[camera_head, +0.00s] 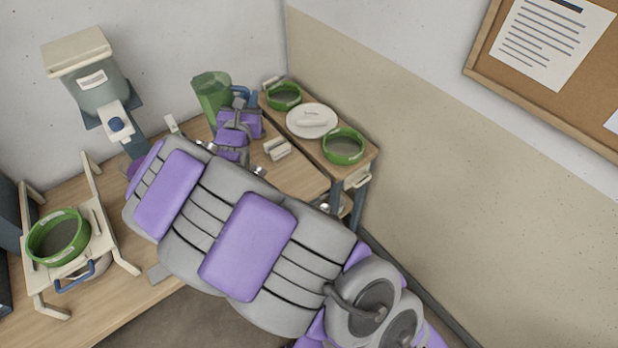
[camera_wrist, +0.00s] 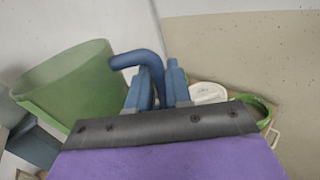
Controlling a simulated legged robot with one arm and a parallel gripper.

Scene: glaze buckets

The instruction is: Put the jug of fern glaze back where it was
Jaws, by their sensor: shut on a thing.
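A green translucent jug (camera_head: 212,97) is at the back of the wooden bench, beside the small shelf. In the wrist view the jug (camera_wrist: 70,85) fills the left side, upright or slightly tilted. Its blue handle (camera_wrist: 138,58) sticks out to the right. My gripper (camera_head: 240,100) is shut on the handle, and its blue fingers show in the wrist view (camera_wrist: 158,88). I cannot tell whether the jug's base touches the bench, since my arm and gripper hide it. Any label on the jug is not readable.
A wooden shelf (camera_head: 326,160) at right holds two green-rimmed sieves (camera_head: 284,96) (camera_head: 344,146) and a white plate (camera_head: 312,121). A small white label block (camera_head: 277,149) sits on the bench. A dispenser (camera_head: 95,80) stands at back left. A cream stand (camera_head: 105,235) holds a green-rimmed sieve (camera_head: 58,238).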

